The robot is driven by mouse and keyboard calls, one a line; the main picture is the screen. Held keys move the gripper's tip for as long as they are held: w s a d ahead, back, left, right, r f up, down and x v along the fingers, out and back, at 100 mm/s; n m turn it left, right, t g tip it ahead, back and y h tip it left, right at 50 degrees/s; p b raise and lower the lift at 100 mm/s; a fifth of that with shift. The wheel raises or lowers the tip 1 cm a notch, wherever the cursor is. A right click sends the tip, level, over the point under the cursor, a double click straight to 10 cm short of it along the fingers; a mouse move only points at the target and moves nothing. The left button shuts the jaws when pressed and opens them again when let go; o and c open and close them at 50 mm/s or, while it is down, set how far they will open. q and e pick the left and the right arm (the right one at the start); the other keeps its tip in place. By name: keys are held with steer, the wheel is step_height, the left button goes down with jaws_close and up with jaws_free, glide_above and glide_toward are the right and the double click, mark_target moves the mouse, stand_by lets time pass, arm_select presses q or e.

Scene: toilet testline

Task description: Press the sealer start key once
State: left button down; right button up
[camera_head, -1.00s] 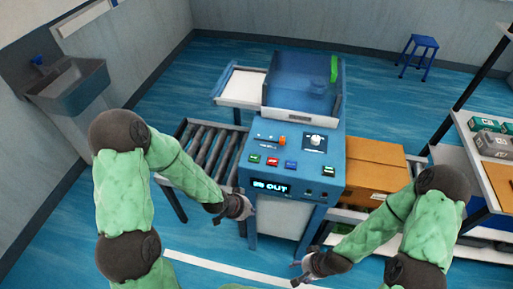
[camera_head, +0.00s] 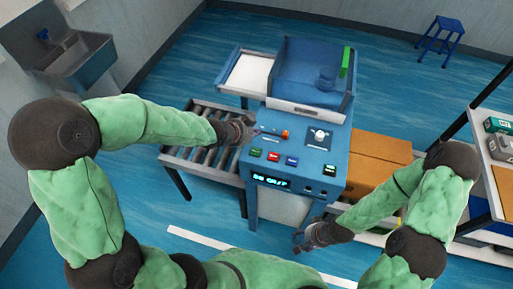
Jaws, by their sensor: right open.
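The blue sealer machine (camera_head: 345,140) stands in the middle of the head view, its sloped control panel facing me. A row of coloured keys crosses the panel: a green key (camera_head: 255,152), a red key (camera_head: 273,156), a blue key (camera_head: 292,161) and a dark key with green (camera_head: 329,169). Their labels are too small to read. My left gripper (camera_head: 251,131) is at the panel's upper left, above the green key; contact and jaw opening cannot be made out. My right gripper (camera_head: 301,243) is open and empty, low in front of the machine's right side.
An orange knob (camera_head: 285,134) and a white knob (camera_head: 319,134) stand up from the panel. A lit display (camera_head: 271,181) sits below the keys. A roller conveyor (camera_head: 200,157) runs left, and a cardboard box (camera_head: 376,163) sits right of the machine.

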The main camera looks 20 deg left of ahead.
mark_target(255, 153)
arm_select(q)
steer(key=shift+f, duration=0.1)
step_height(255, 153, down, 9)
steer(key=b, duration=0.8)
steer(key=shift+b, duration=0.4)
stand_by(1.1)
steer(key=shift+f, duration=0.25)
